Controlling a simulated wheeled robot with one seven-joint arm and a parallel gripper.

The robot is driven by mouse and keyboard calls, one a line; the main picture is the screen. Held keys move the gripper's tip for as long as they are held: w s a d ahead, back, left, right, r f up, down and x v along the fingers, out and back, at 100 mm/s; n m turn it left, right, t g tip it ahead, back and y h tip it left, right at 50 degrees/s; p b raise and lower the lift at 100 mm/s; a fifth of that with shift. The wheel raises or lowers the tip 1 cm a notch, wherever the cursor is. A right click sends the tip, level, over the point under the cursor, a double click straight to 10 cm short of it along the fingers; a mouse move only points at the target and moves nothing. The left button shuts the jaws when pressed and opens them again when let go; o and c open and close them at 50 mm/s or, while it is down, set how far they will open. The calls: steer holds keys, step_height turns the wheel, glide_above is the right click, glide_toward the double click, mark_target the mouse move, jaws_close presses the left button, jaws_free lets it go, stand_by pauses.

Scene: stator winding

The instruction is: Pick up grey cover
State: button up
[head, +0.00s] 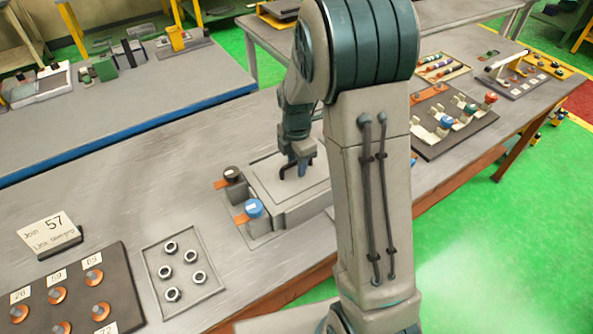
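The grey cover (264,176) appears as the light grey rectangular lid on top of a grey box-shaped housing on the bench, near the middle of the head view. My gripper (297,172) points down over the middle of this lid, with its dark fingertips at or just above the surface. Whether the fingers are closed on a part of the cover is too small to tell. My arm hides the right end of the housing and cover.
Black (232,174) and blue (254,208) capped terminals stand at the housing's left. A tray of metal nuts (188,313), a dark board (125,262) and a card marked 57 (52,237) lie further left. A dark fixture board (432,153) is right of my arm.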

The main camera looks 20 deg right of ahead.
jaws_close()
steer(key=shift+r, duration=0.1)
